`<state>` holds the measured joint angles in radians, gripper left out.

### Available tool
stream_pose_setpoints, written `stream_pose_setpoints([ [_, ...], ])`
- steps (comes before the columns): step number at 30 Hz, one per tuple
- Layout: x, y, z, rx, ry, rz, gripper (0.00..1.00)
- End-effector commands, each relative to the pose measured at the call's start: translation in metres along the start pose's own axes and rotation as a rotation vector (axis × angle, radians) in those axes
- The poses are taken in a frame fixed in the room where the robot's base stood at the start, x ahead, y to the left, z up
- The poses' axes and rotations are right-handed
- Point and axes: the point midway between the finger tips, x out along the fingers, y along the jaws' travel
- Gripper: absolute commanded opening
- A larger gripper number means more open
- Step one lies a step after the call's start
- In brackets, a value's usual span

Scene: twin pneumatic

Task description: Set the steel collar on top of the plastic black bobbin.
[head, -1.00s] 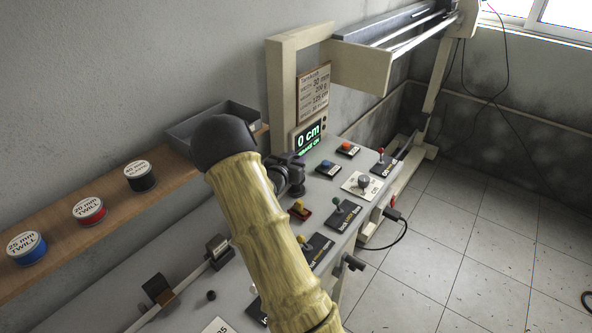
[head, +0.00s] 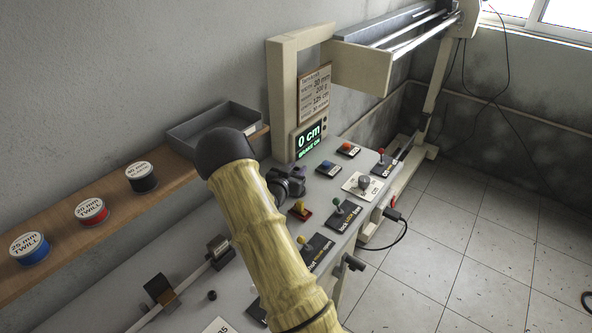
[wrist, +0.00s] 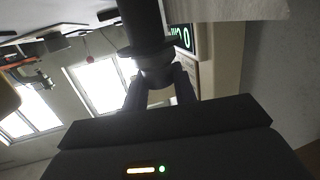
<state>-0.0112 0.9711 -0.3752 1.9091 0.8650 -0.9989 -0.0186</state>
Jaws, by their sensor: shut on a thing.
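My gripper (wrist: 160,92) is shut on a small dark grey round piece (wrist: 158,72), apparently the steel collar. The wrist view is upside down. A black cylinder with a wide flange (wrist: 140,20) lies directly below the held piece in the room and may be the black bobbin. I cannot tell whether they touch. In the head view my gripper (head: 287,184) is over the bench below the display, partly hidden by my arm. A black spool labelled TWILL (head: 142,178) stands on the wooden shelf at the left.
Red (head: 92,210) and blue (head: 29,248) spools share the shelf (head: 60,228). A grey tray (head: 185,133) is behind my elbow. The bench (head: 190,265) carries several switches near my gripper. A display (head: 308,139) on a beige frame (head: 283,85) reads 0 cm.

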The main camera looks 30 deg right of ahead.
Motion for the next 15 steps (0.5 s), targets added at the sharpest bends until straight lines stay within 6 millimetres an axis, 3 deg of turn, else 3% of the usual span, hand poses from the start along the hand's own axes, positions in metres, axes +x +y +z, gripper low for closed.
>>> stream_pose_setpoints([
  [7, 0.0019, 0.0012, 0.0068, 0.000, 0.001, 0.002, 0.02],
  [8, 0.0018, 0.0013, 0.0062, 0.000, 0.000, 0.002, 0.31],
  [9, 0.0017, 0.0013, 0.0057, 0.000, 0.000, 0.002, 0.39],
  [11, 0.0017, 0.0013, 0.0057, 0.000, 0.000, 0.002, 0.49],
  [15, 0.0015, 0.0010, 0.0056, 0.000, 0.000, 0.002, 0.49],
])
